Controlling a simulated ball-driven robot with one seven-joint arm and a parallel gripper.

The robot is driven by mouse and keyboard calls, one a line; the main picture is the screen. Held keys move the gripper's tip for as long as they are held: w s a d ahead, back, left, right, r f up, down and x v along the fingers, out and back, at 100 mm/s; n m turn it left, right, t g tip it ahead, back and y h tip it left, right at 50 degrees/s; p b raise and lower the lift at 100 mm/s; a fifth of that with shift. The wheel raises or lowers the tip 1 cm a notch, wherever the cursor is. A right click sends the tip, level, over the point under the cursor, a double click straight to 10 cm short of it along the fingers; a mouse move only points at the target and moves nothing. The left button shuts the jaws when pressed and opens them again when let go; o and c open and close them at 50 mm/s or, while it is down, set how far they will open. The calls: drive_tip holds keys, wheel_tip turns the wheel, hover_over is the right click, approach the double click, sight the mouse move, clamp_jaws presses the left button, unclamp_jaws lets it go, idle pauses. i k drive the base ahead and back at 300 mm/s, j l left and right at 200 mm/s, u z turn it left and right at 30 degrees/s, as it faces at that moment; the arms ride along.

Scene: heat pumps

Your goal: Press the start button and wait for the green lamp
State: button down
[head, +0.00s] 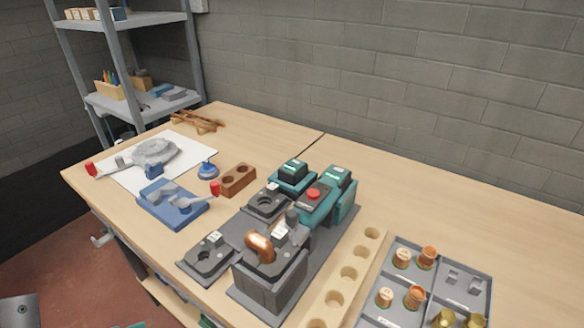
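A teal and dark grey machine (319,211) stands on a grey base plate (345,235) on the bench. A round red button (314,194) sits on its top. Pale green patches show on its two raised blocks (293,168); I cannot tell whether any is a lit lamp. I cannot make out a button marked start. In front, a dark grey block (270,285) bears a curved copper-coloured piece (259,246), beside a small grey upright part (292,216). My gripper is not in view.
A grey tray (398,245) with copper and brass fittings and a wooden strip with holes (317,312) lie at right front. A blue fixture (172,205), brown block (239,179) and white sheet (195,150) lie left. The back-right bench top is clear. Shelves (135,100) stand behind.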

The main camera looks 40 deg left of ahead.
sight(313, 195)
drive_tip(key=i+j, duration=0.15)
drive_tip(key=i, duration=0.25)
drive_tip(key=i+j, duration=0.1)
drive_tip(key=i, duration=0.3)
drive_tip(key=i+j, duration=0.15)
drive_tip(key=i, duration=0.25)
